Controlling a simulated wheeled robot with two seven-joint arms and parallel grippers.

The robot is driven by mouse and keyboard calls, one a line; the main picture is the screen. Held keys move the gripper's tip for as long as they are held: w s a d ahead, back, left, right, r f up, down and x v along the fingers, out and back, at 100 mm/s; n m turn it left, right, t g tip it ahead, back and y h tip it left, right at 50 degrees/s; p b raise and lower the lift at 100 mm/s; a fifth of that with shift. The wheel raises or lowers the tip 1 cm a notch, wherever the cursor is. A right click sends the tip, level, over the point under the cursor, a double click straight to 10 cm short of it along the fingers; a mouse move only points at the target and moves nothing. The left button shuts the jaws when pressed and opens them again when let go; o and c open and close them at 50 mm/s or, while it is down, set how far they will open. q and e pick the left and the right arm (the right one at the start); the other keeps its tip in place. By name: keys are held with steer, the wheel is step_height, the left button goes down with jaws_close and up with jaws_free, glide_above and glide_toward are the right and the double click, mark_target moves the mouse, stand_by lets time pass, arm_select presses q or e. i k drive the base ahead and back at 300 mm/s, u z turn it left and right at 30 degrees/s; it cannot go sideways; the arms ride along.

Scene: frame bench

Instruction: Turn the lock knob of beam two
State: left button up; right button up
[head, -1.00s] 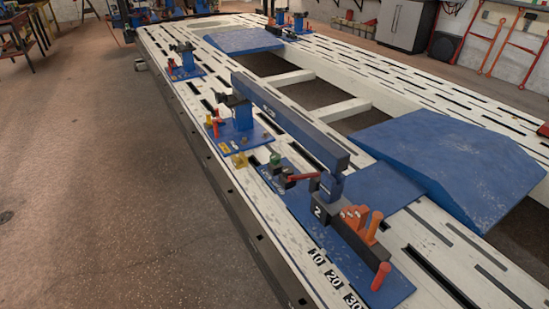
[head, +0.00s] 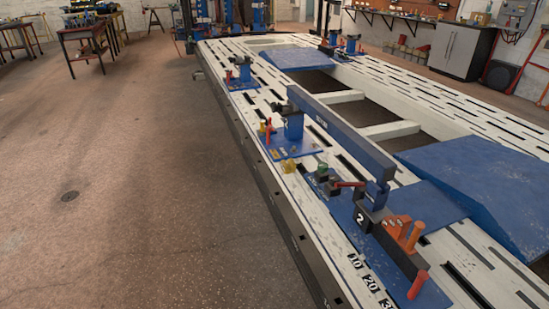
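The station marked "2" is a dark block (head: 361,218) on a blue base plate (head: 343,209) near the front right of the bench. A long dark blue beam (head: 340,135) runs from above this block to a post farther back. Orange parts with an upright orange handle (head: 414,237) sit on the block's right side. A red peg-like handle (head: 418,284) stands near the front. A red lever (head: 350,184) and a small green-topped part (head: 322,172) are at the back end. I cannot tell which part is the lock knob. Neither gripper shows.
The white slotted bench (head: 459,237) has open gaps in its middle. A blue ramp (head: 485,180) lies right of the station. Another blue plate (head: 290,146) with red and yellow handles is farther back. The floor (head: 130,210) left of the bench is clear.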

mark_target(323, 167)
steer(key=u, duration=0.85)
steer(key=i, duration=1.65)
steer(key=z, duration=0.35)
steer(key=i, duration=1.1)
steer(key=z, duration=1.6)
steer(key=i, duration=0.6)
steer(key=z, duration=0.1)
